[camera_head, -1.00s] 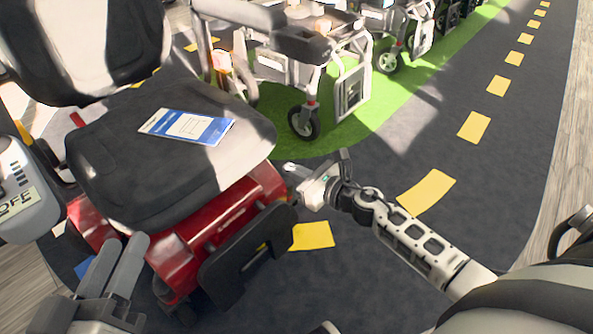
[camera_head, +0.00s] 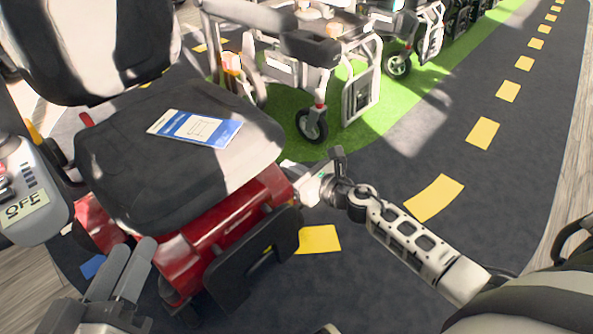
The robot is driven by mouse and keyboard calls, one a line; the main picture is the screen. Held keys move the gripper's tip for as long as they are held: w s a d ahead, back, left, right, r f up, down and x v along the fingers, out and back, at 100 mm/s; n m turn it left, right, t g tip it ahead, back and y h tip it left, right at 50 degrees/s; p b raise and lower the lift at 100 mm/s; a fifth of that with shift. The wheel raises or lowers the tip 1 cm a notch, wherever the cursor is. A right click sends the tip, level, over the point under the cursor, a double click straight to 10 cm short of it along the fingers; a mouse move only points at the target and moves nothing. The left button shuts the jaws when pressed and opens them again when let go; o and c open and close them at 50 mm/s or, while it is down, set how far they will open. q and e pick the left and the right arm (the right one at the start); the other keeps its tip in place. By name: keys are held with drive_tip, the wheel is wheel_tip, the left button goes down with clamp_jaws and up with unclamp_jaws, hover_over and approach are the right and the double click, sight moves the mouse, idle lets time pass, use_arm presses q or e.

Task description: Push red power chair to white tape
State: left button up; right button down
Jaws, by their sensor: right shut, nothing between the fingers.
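The red power chair (camera_head: 225,225) fills the left of the head view, with a black seat, a red base and a black footplate. A blue and white card (camera_head: 195,128) lies on its seat. Its grey control box marked OFF (camera_head: 25,200) is at the left edge. My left gripper (camera_head: 132,258) is at the lower left in front of the chair; its two fingers lie close together, and any gap is hard to judge. My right gripper (camera_head: 318,180) is shut and empty beside the right front corner of the red base; contact cannot be told. No white tape is clearly visible.
Grey wheelchairs (camera_head: 320,65) stand in a row on a green strip (camera_head: 350,135) behind the chair. A dark floor lane with yellow dashes (camera_head: 434,197) runs to the upper right and is clear. Wooden floor (camera_head: 565,170) borders it at right.

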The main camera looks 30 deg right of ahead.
sight(275, 157)
drive_tip(key=shift+r+x, duration=0.1)
drive_tip(key=shift+x, duration=0.65)
drive_tip(key=shift+r+x, duration=0.15)
drive_tip(key=shift+x, duration=0.6)
drive_tip(key=shift+b+x, duration=0.45)
drive_tip(key=shift+x, duration=0.65)
drive_tip(key=shift+w+a+r+b, duration=0.15)
drive_tip(key=shift+w+a, duration=0.05)
drive_tip(key=shift+w, duration=0.3)
drive_tip(key=shift+w+a+r+b, duration=0.1)
drive_tip(key=shift+w+a+b, duration=0.05)
drive_tip(key=shift+w, duration=0.35)
drive_tip(key=shift+f, duration=0.1)
